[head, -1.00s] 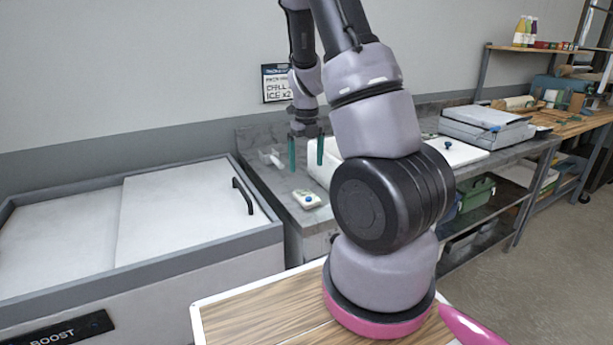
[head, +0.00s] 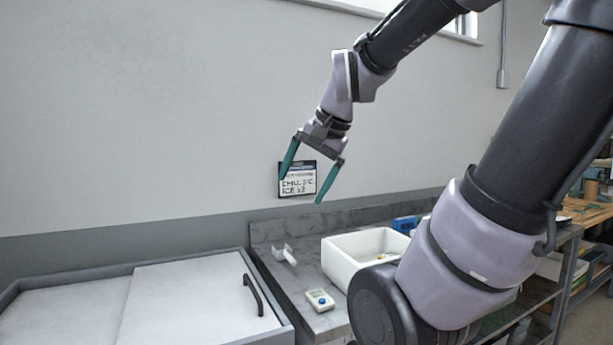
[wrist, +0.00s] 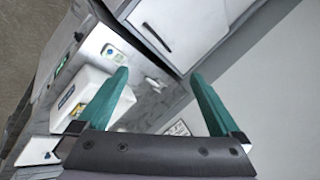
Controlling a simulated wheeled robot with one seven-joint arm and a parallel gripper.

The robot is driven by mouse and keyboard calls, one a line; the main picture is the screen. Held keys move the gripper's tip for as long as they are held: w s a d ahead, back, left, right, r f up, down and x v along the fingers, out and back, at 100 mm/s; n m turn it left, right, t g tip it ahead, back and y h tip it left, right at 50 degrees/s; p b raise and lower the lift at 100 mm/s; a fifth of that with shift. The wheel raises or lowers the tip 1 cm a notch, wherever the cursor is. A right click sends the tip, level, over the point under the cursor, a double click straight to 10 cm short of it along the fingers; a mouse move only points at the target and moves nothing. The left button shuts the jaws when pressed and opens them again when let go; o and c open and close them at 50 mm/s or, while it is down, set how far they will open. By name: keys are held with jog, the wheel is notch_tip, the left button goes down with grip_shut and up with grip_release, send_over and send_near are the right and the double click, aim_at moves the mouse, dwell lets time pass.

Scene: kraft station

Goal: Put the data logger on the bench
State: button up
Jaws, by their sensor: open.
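The data logger, a small white device with a blue button (head: 320,300), lies on the grey bench (head: 296,268) near its front left edge. It also shows in the wrist view (wrist: 110,51). My gripper (head: 305,187) is open and empty, raised high above the bench in front of the wall. Its two teal fingers are spread wide, and nothing is between them in the wrist view (wrist: 162,95). The gripper is well apart from the data logger.
A white open box (head: 345,268) stands on the bench right of the logger. A small clear scoop-like item (head: 286,255) lies behind the logger. A chest with a white lid (head: 190,300) and black handle is at left. A sign (head: 298,180) hangs on the wall.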

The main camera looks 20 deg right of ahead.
jog(key=s+n, duration=0.1)
jog(key=s+r+n, duration=0.1)
jog(key=n, duration=0.1)
jog(key=s+a+n+t, duration=0.1)
jog(key=s+n, duration=0.1)
jog(key=shift+a+r, duration=0.1)
jog(key=shift+r, duration=0.25)
jog(key=shift+c, duration=0.3)
dwell(1.1)
